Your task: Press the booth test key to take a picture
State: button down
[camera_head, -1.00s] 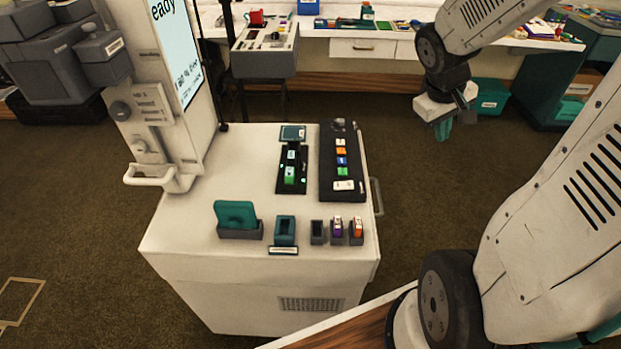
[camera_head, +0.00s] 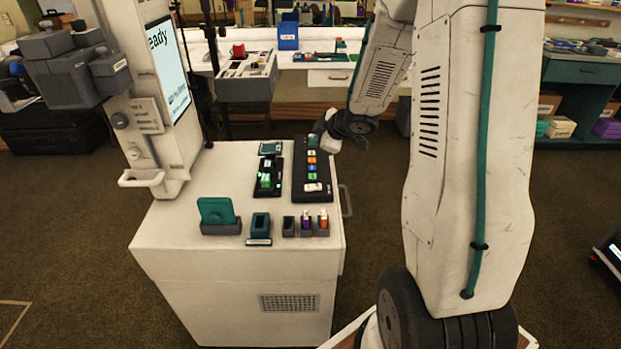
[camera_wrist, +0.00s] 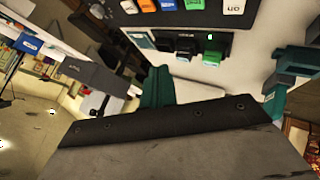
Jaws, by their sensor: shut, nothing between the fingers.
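The booth's dark key panel (camera_head: 312,200) lies on the white cabinet (camera_head: 175,235), with a column of white, orange, blue and green keys and a larger white key (camera_head: 313,187) at its near end. Which one is the test key I cannot read. My gripper (camera_head: 319,128) is at the panel's far end, small and partly hidden by my wrist; I cannot tell whether it touches. In the wrist view its teal fingers (camera_wrist: 157,88) are shut and empty. The panel's orange (camera_wrist: 195,4) and white (camera_wrist: 234,6) keys show at the top edge there.
A screen (camera_head: 168,68) ending in "eady" stands left of the cabinet top. A teal plate in a holder (camera_head: 217,211) and small holders line the front edge. A workbench (camera_head: 335,78) stands behind.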

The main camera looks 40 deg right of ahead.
aim_at(315, 177)
jog(key=shift+a, duration=0.15)
jog(key=shift+f, duration=4.45)
jog(key=shift+f, duration=0.1)
jog(key=shift+f, duration=0.3)
jog(key=shift+f, duration=0.35)
jog(key=shift+r, duration=0.75)
